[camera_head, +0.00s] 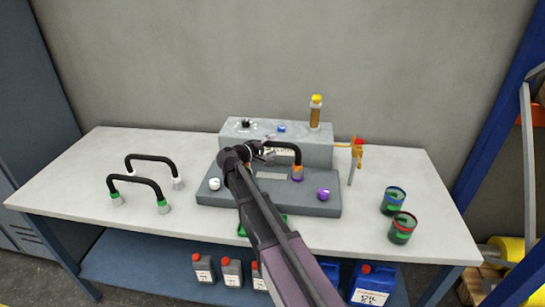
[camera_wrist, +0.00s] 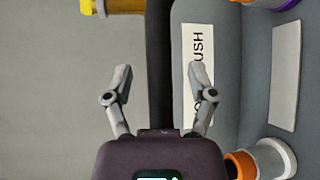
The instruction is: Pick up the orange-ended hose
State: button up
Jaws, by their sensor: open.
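The orange-ended hose (camera_head: 287,146) is a black arch standing on the grey machine block, with an orange end (camera_head: 297,173) showing at its right. Its other end is hidden behind my arm in the head view. In the wrist view the black hose (camera_wrist: 160,50) runs between the two fingers of my gripper (camera_wrist: 163,88). An orange end piece (camera_wrist: 240,165) shows at the lower right there. My gripper (camera_head: 262,151) is open, with a finger on each side of the hose and visible gaps to it.
The grey machine (camera_head: 328,207) carries white and purple knobs, a yellow-capped cylinder (camera_head: 315,112) and an orange valve (camera_head: 357,148). Two other black hoses, white-ended (camera_head: 152,157) and green-ended (camera_head: 135,180), stand at left. Two green cups (camera_head: 402,231) stand at right.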

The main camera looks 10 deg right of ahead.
jog(key=shift+w+d+f, duration=0.1)
jog(key=shift+w+d, duration=0.2)
jog(key=shift+d, duration=0.1)
grip_shut()
dwell(0.4)
